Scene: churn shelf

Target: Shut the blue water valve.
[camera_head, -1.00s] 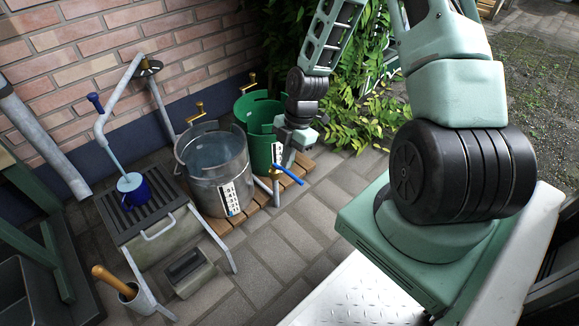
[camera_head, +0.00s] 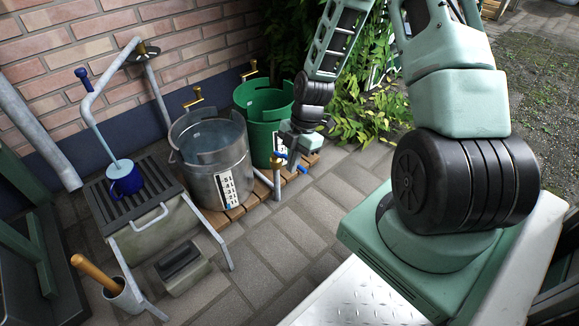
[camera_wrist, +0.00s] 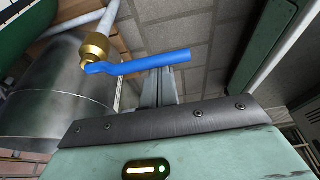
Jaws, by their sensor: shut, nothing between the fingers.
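The water valve is a brass body (camera_head: 276,161) with a blue lever (camera_head: 302,169), on a grey standpipe in front of the tubs. In the wrist view the brass body (camera_wrist: 97,48) is at upper left. The blue lever (camera_wrist: 150,62) runs right from it, across the top of my fingers. My gripper (camera_head: 291,163) is shut and empty, at the lever, and hides its middle in the head view. In the wrist view my shut fingers (camera_wrist: 158,88) point at the lever's outer half. I cannot tell whether they touch it.
A metal tub (camera_head: 212,165) and a green tub (camera_head: 263,122) stand on wooden slats just behind the valve. At left a blue mug (camera_head: 124,182) sits on a grated stand under a bent pipe with a blue knob (camera_head: 81,73).

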